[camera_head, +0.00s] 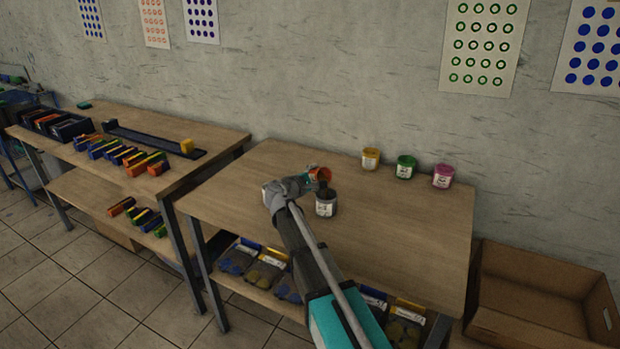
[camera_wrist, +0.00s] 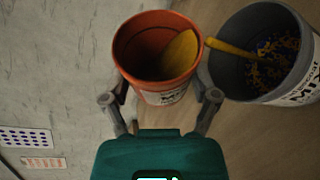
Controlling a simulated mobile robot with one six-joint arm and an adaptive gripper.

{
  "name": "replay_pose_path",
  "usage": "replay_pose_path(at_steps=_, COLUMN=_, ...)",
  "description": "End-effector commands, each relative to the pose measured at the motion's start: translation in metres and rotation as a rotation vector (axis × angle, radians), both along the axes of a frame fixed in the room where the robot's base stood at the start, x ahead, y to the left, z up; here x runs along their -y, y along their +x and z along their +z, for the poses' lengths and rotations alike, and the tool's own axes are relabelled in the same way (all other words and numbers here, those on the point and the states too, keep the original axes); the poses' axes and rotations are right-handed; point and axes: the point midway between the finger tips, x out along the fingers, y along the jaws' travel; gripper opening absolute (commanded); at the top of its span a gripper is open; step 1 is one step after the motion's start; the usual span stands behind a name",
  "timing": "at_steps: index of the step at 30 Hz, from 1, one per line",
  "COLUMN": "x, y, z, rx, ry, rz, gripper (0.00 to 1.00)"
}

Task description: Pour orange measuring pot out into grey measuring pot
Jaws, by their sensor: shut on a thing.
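The orange measuring pot (camera_wrist: 150,85) is held between the two fingers of my gripper (camera_wrist: 160,98) in the wrist view. A yellow mass lies against its inner right wall and a narrow yellow strand runs from its rim. The strand reaches into the grey measuring pot (camera_wrist: 222,70), which has dark blue and yellow-orange bits inside. In the head view the orange pot (camera_head: 321,173) is tilted above the grey pot (camera_head: 326,207), which stands upright on the table. My gripper (camera_head: 312,180) is to the left of the orange pot there.
Yellow (camera_head: 370,159), green (camera_head: 405,167) and pink (camera_head: 443,176) pots stand along the back of the table (camera_head: 400,235). An open cardboard box (camera_head: 540,300) sits at the right.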

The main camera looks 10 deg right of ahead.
Motion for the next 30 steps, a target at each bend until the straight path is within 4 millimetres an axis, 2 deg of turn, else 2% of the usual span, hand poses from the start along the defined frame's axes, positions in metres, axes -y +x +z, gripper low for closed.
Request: replay_pose_path(at_steps=30, x=0.0006, y=-0.0010, z=-0.0015, rx=0.060, ry=0.027, rz=0.000, gripper=0.27)
